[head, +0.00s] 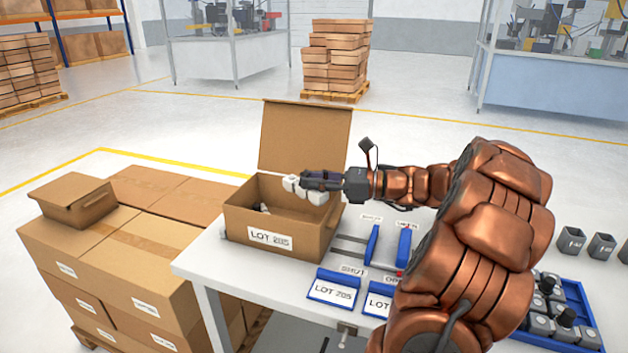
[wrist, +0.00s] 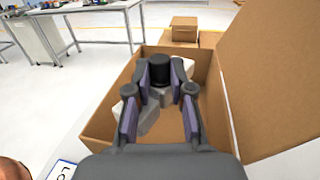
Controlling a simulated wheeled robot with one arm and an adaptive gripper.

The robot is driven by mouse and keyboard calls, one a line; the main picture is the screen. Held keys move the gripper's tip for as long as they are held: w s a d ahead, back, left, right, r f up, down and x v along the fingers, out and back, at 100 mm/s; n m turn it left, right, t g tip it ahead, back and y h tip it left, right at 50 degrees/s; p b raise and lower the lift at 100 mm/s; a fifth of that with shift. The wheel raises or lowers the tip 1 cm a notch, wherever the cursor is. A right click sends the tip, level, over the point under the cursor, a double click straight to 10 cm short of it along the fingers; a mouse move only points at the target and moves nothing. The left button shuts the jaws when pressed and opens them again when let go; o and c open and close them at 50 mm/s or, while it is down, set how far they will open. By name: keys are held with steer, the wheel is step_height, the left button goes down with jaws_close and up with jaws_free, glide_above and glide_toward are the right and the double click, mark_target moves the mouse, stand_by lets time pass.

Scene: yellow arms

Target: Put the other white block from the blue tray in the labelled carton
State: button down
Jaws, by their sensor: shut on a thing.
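The open cardboard carton (head: 284,240) labelled LOT 205 stands on the white table with its lid up at the back. My gripper (head: 300,185) is over the carton's opening, shut on a white block (head: 290,184). In the wrist view, my gripper (wrist: 160,88) has its fingertips around the block's black knob (wrist: 160,70). A pale piece (wrist: 128,115) shows beyond the left finger; I cannot tell whether it is part of the held block. A small pale and dark thing (head: 264,208) lies inside the carton. The blue tray (head: 590,318) at the right holds several grey-white blocks with dark knobs.
Blue upright plates (head: 404,248) and blue-framed signs (head: 334,289) stand right of the carton. Stacked cartons (head: 85,270) stand left of the table. Several grey cups (head: 571,241) stand behind the tray. The raised lid (wrist: 265,75) rises beside my gripper in the wrist view.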

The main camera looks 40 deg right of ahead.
steer(key=shift+f, duration=0.6)
steer(key=c, duration=1)
jaws_free()
steer(key=shift+r, duration=0.1)
steer(key=v, duration=0.8)
steer(key=r+v, duration=0.1)
steer(key=v, duration=0.3)
steer(key=shift+a, duration=0.1)
